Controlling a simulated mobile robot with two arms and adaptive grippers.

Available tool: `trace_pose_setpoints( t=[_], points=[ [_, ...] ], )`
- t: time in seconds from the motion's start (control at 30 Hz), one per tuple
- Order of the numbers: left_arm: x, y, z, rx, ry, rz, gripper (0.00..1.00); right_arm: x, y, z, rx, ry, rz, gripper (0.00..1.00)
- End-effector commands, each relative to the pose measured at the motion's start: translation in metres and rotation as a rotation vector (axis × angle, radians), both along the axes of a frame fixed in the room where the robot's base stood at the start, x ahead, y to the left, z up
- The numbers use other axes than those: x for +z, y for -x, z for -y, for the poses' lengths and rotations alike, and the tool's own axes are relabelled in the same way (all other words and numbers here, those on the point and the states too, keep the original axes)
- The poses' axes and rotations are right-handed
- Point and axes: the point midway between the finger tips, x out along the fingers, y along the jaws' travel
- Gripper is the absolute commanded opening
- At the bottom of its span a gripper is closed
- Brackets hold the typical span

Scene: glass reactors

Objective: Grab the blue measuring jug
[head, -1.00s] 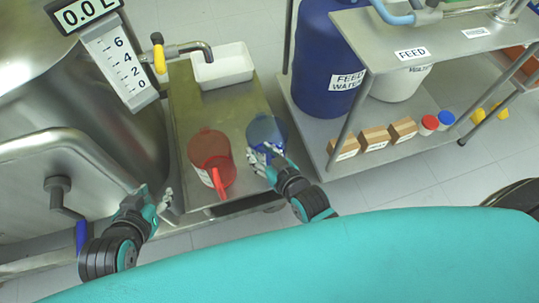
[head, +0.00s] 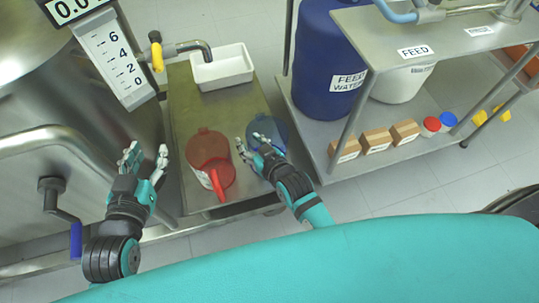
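The blue measuring jug (head: 268,127) stands on the steel bench top (head: 225,108), near its right edge. My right gripper (head: 250,145) is at the near left side of the blue jug, between it and the red jug. Its fingers look spread, and they hide part of the blue jug; I cannot tell whether they touch it. My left gripper (head: 147,153) is open and empty, left of the bench and away from the blue jug.
A red jug (head: 208,148) with its handle toward me stands close left of my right gripper. A white tray (head: 222,68) lies at the back of the bench. A shelf rack with a blue feed water drum (head: 322,60) and several boxes (head: 376,139) stands to the right.

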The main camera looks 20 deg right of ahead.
Motion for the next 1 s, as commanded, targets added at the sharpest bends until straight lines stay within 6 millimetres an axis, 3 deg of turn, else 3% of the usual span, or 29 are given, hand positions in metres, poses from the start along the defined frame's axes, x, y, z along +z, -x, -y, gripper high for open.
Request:
trace_pose_setpoints(
  t=[0.03, 0.3, 1.0],
  points=[
    [-0.0001, 0.0000, 0.0000, 0.000, 0.000, -0.001, 0.40, 0.0000, 0.0001, -0.0001, 0.000, 0.000, 0.000, 0.35],
    [-0.0003, 0.0001, -0.0001, 0.000, 0.000, -0.002, 0.40, 0.0001, 0.0003, 0.0000, 0.000, 0.000, 0.000, 0.00],
    [-0.0005, 0.0003, -0.0004, 0.001, -0.002, -0.007, 0.40, 0.0014, -0.0002, 0.0002, 0.000, 0.000, 0.002, 0.00]
  ],
)
